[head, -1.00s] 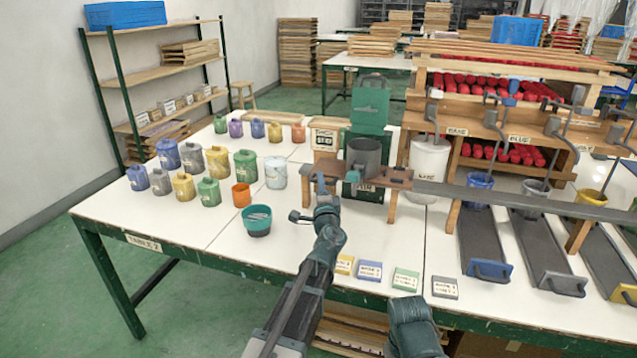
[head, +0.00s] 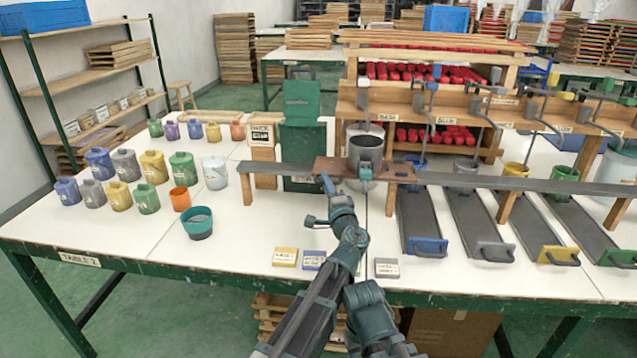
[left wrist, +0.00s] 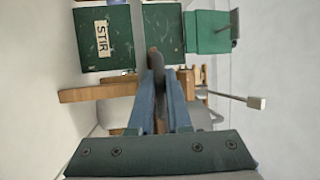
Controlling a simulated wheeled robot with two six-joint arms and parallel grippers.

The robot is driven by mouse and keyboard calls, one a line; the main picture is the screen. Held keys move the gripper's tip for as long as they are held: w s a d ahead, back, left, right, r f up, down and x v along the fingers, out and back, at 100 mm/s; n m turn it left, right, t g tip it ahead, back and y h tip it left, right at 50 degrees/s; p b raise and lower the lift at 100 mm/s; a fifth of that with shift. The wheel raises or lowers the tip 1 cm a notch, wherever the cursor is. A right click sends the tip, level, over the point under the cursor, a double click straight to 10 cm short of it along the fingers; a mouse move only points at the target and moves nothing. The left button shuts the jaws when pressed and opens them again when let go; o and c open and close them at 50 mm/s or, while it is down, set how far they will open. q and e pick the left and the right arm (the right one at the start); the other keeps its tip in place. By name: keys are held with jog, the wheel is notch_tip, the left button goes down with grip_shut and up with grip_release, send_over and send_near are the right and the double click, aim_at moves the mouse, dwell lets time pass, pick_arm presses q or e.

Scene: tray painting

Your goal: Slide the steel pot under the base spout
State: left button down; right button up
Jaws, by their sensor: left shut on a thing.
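A spout opening over the pot cannot be made out. My left gripper (head: 327,182) is at the carriage's front left, below the pot. In the left wrist view its blue fingers (left wrist: 158,80) are shut on a dark, rounded handle (left wrist: 186,82). My right arm shows low in the head view, but its gripper does not.
The grey rail (head: 480,182) runs across the table on wooden legs. A green STIR machine (head: 301,140) stands behind it, left of the pot. Several handled grey trays (head: 420,222) lie to the right. A teal bowl (head: 198,222) and jars stand left. Label cards lie in front.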

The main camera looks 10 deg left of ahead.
dwell(0.3)
pick_arm(q)
jog(key=c, duration=0.9)
grip_release()
jog(key=shift+o, duration=0.2)
